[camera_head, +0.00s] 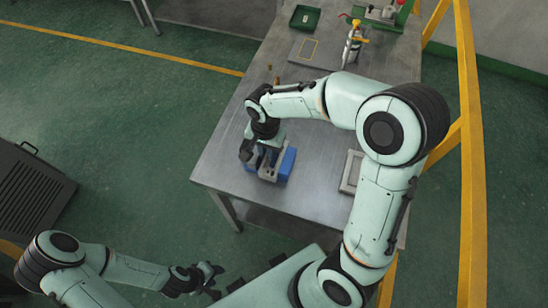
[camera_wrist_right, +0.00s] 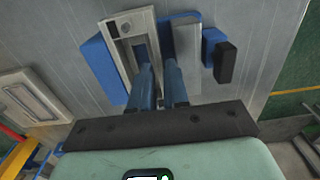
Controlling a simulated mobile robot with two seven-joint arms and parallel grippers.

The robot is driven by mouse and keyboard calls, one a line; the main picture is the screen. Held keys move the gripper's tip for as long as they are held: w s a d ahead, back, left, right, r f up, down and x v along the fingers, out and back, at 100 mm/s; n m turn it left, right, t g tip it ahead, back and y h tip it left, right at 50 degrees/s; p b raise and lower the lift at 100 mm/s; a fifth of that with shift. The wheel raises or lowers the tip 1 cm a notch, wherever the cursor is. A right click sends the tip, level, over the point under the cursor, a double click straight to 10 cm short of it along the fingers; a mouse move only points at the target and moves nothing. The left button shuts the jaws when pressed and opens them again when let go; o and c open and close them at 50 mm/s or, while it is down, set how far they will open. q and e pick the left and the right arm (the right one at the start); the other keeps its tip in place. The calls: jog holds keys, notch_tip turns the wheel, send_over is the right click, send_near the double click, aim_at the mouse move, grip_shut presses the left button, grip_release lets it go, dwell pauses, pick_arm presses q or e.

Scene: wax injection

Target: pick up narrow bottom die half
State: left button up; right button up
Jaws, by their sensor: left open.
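A grey metal die half with a slot in it (camera_wrist_right: 116,29) sits between blue blocks on the table; it also shows in the head view (camera_head: 268,174). A second, plainer grey piece (camera_wrist_right: 187,44) lies beside it. I cannot tell which is the narrow bottom half. My right gripper (camera_wrist_right: 156,62) points down over them, its blue fingers a small gap apart. The die's edge shows close to the fingers, but whether they grip it is unclear. My right arm partly hides this spot in the head view. My left gripper (camera_head: 210,277) is open and empty, off the table's near side.
Blue blocks (camera_wrist_right: 97,66) (camera_head: 288,164) flank the die parts, with a small black block (camera_wrist_right: 226,62) to one side. A pale frame (camera_head: 351,171) lies to the right. A green tray (camera_head: 305,17) and a tool (camera_head: 353,45) are at the back. The table's left part is bare.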

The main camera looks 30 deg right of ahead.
jog(key=shift+f, duration=0.8)
jog(key=shift+f, duration=0.15)
grip_shut()
